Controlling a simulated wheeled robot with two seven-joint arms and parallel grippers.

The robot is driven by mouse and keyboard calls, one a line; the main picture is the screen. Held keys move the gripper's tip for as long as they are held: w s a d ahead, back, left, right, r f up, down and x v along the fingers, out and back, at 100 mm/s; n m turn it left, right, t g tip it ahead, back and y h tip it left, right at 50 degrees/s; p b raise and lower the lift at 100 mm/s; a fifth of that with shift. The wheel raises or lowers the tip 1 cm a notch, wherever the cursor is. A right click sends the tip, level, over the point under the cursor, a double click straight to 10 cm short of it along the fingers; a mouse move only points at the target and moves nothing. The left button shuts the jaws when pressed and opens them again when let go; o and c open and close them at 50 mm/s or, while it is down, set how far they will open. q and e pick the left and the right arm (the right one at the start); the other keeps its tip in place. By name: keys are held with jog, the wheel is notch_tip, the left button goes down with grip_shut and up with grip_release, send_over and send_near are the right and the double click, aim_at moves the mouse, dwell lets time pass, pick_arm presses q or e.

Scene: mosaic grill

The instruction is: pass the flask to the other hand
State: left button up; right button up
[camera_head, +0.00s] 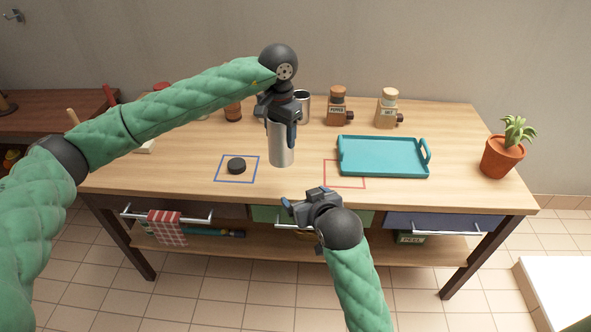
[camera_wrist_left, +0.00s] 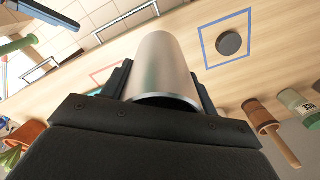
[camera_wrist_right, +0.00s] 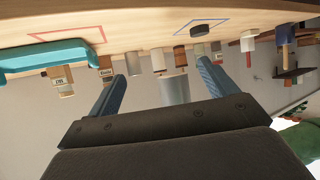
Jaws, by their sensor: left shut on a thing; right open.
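The flask (camera_head: 281,148) is a silver metal cylinder held roughly upright above the middle of the table. My left gripper (camera_head: 281,122) is shut on its upper part from above. In the left wrist view the flask (camera_wrist_left: 163,65) sits between the two dark fingers. My right gripper (camera_head: 304,202) is open and empty at the table's front edge, lower than the flask and a little to its right. In the right wrist view its blue fingers (camera_wrist_right: 162,88) stand wide apart, with the flask (camera_wrist_right: 174,90) showing beyond them, not touched.
A black round lid (camera_head: 236,166) lies inside a blue square outline. A red outline (camera_head: 345,185) lies partly under the teal tray (camera_head: 384,170). A potted plant (camera_head: 502,158) stands at right.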

pick_arm(q)
jog(key=shift+r, duration=0.1)
pick_arm(e)
notch_tip(320, 180, up, 2)
jog(key=w+a+t+y, duration=0.1)
jog(key=a+t, duration=0.1)
jog(key=t+y, duration=0.1)
jog(key=t, duration=0.2)
send_near(281, 148)
jog(key=w, duration=0.1)
jog(key=x, duration=1.2)
jog(key=shift+w+f, duration=0.1)
jog(key=shift+f, duration=0.05)
jog(key=c, duration=1.3)
pick_arm(q)
jog(key=o, duration=1.2)
jog(key=shift+d, duration=0.1)
pick_arm(e)
jog(key=shift+a, duration=0.1)
pick_arm(q)
jog(key=shift+o, duration=0.2)
jog(key=shift+s+d, duration=0.1)
pick_arm(e)
jog(key=shift+a, duration=0.1)
